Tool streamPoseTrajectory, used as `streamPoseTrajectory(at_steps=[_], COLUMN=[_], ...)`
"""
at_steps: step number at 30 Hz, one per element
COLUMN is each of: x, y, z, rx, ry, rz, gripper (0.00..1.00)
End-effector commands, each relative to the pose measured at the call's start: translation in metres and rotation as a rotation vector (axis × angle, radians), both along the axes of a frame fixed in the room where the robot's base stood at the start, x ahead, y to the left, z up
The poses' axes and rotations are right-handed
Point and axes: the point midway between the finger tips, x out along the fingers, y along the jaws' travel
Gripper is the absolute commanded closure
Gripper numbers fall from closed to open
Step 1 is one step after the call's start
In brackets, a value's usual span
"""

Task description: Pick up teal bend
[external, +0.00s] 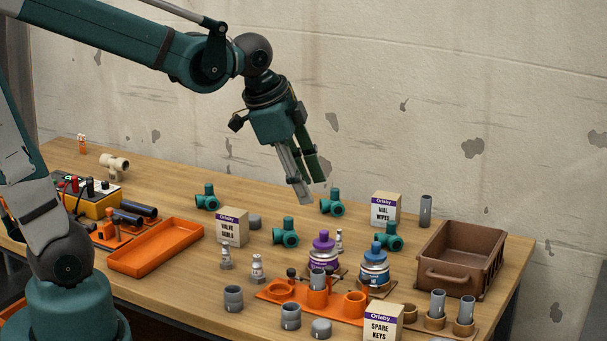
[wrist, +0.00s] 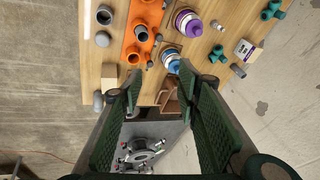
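Several teal pipe fittings stand on the wooden table. In the external view one teal fitting (external: 331,203) is at the back middle, another (external: 207,198) at the back left, another (external: 286,233) near the centre and another (external: 389,237) to the right. Which one is the bend meant is not clear. Two teal fittings also show at the upper right of the wrist view (wrist: 217,54) (wrist: 272,11). My gripper (external: 306,190) hangs above the table, fingers pointing down, near the back middle fitting. In the wrist view its fingers (wrist: 160,77) are apart with nothing held.
Purple-capped (external: 323,252) and blue-capped (external: 374,267) jars stand behind an orange fixture (external: 275,291). Boxes labelled valve seals (external: 232,228), wipes (external: 386,209) and spare keys (external: 382,323) stand around. A brown crate (external: 461,259) is at right, an empty orange tray (external: 156,248) at left.

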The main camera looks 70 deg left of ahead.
Motion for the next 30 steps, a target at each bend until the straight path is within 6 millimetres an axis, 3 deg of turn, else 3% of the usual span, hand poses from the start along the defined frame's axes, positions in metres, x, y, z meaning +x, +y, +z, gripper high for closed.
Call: streamPoseTrajectory(at_steps=[14,30], x=[0.039,0.065], y=[0.076,0.17], z=[-0.013,-0.05], rx=[0.084,0.127], ry=[0.131,0.264], rz=[-0.21,-0.467], gripper=[0.67,0.67])
